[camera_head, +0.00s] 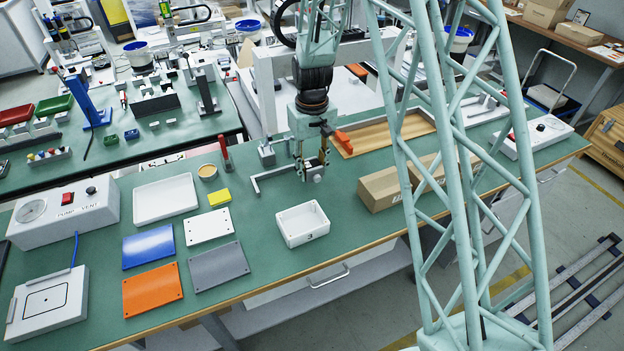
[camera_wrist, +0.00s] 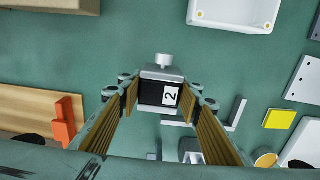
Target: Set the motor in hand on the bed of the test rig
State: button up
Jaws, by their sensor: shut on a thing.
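My gripper (camera_head: 313,165) hangs above the green bench, pointing down. The motor is small and partly hidden by the fingers in the head view. No part is plainly marked as the test rig. A small grey metal fixture (camera_head: 266,154) stands left of my gripper, with an L-shaped grey bar (camera_head: 268,181) near it. Both also show low in the wrist view.
A wooden tray (camera_head: 388,132) with an orange item (camera_head: 343,142) lies to the right, near cardboard boxes (camera_head: 380,190). Plates and a yellow block (camera_head: 219,197) lie left. Bare bench separates the tray and boxes.

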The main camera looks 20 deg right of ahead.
aim_at(312, 164)
jog(key=shift+f, duration=0.15)
jog(key=shift+f+b, duration=0.45)
jog(key=shift+f, duration=1.35)
jog(key=shift+f, duration=0.15)
jog(key=o, duration=1.3)
jog(key=shift+c, duration=0.2)
notch_tip(312, 164, up, 11)
jog(key=p, duration=0.2)
jog(key=shift+p, duration=0.4)
jog(key=shift+r, duration=0.6)
jog(key=shift+r, duration=0.1)
